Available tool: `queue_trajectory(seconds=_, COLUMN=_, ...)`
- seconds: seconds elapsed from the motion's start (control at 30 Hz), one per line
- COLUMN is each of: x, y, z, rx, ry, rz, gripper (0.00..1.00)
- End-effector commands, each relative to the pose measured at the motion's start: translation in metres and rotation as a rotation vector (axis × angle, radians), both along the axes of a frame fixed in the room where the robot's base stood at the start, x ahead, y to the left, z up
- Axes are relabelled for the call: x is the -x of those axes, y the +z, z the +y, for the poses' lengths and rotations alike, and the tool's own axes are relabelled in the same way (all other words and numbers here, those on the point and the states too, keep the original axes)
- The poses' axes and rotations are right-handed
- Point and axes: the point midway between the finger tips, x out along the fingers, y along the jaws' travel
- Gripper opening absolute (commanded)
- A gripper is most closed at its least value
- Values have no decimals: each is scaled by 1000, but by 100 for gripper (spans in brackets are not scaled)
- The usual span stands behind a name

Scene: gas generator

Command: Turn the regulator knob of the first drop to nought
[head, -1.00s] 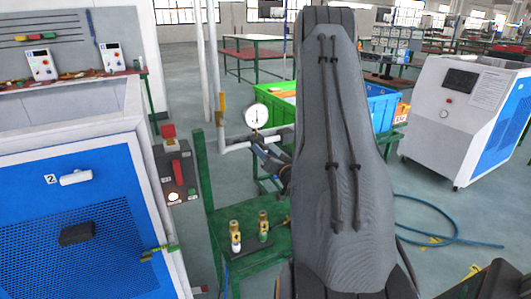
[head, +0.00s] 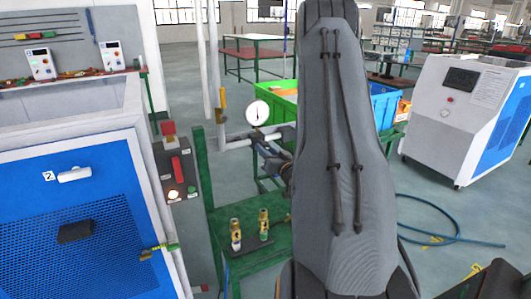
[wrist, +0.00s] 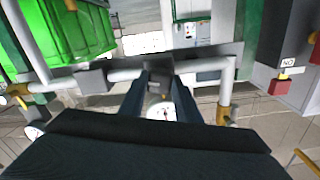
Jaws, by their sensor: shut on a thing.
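A round white gauge (head: 257,113) stands on the grey pipe of a drop at the green frame. In the wrist view its white face (wrist: 160,111) shows low between my fingers. My gripper (head: 272,160) is just below and right of the gauge in the head view, partly hidden by my arm. In the wrist view my two dark fingers (wrist: 160,82) are shut around the regulator knob (wrist: 157,86) at the pipe. Most of the knob is hidden between the fingers, and I cannot read its turn. The gauge needle is too small to read surely.
A second gauge (wrist: 34,130) shows at the wrist view's left edge. Green (head: 278,104) and blue (head: 384,107) crates stand behind my arm. Brass fittings (head: 264,224) stand on the green bench. A blue cabinet (head: 75,215) is at left, a white machine (head: 465,115) at right.

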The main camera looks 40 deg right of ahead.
Motion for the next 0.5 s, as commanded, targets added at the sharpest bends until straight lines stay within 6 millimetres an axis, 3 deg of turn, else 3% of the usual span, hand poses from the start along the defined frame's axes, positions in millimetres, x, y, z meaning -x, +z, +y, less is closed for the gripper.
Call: queue_trajectory(seconds=0.5, x=-1, y=-1, z=-1, rx=478, ry=0, rz=113, gripper=7)
